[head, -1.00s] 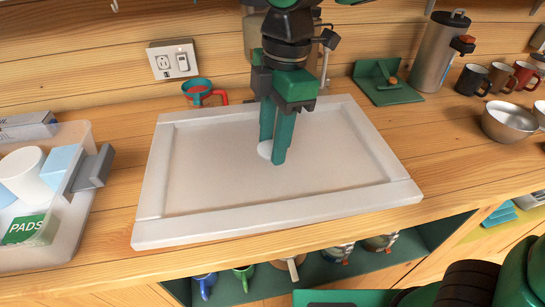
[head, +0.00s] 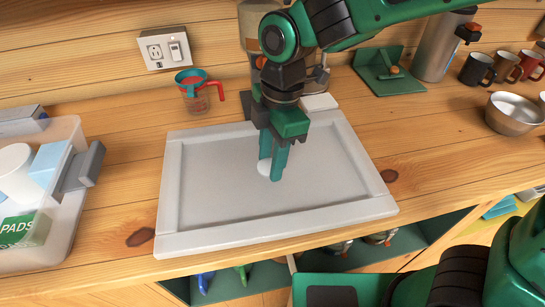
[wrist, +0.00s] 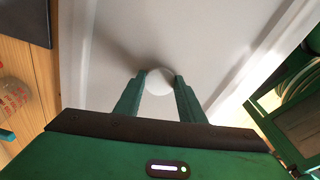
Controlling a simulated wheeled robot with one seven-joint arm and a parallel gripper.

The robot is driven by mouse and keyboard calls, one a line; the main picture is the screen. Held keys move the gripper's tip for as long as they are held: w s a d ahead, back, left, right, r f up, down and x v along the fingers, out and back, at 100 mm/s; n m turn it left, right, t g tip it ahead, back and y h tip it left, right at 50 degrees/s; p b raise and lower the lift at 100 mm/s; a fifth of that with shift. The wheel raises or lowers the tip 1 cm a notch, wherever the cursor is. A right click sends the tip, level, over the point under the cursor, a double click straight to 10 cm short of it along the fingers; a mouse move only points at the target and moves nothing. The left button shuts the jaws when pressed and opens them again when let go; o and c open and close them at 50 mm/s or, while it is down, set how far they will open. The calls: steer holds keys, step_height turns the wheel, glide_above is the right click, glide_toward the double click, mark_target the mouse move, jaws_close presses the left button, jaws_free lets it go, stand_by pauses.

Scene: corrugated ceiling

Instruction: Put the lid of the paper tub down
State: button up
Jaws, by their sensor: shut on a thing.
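I cannot tell whether the lid touches the tray floor.
The clear bin (head: 66,215) also holds a green PADS box (head: 20,232). A measuring cup (head: 193,92) stands behind the tray. A coffee maker (head: 250,30) is behind my arm. A steel bowl (head: 512,113) and dark and red mugs are at the right.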

steer(key=shift+f, duration=0.3)
steer(key=o, duration=1.2)
steer(key=shift+f, duration=0.1)
step_height(320, 180, up, 12)
steer(key=d, duration=0.1)
steer(key=shift+w+d, duration=0.2)
steer(key=shift+w, duration=0.15)
